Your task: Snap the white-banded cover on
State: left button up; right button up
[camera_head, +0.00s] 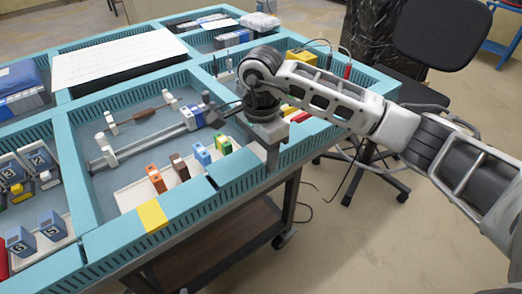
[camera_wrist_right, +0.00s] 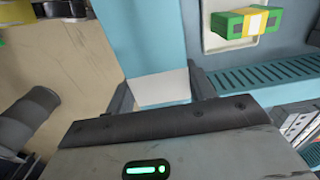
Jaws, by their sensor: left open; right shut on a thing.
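In the right wrist view the jaws (camera_wrist_right: 163,92) are shut on a light blue piece with a white band, the white-banded cover (camera_wrist_right: 158,88). Whether the block touches the bar cannot be told. My left gripper is in neither view.
A white tray (camera_head: 130,197) holds orange (camera_head: 155,179), brown (camera_head: 180,167), blue (camera_head: 202,154) and green (camera_head: 223,145) blocks. A second bar with a brown middle (camera_head: 144,114) lies behind. Teal bin walls (camera_head: 205,193) surround the bin.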

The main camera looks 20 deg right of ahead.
jog(key=shift+f+b, duration=0.65)
jog(key=shift+f, duration=0.1)
jog(key=o, duration=1.9)
jog(key=shift+r+p, duration=2.1)
jog(key=shift+r, duration=1.75)
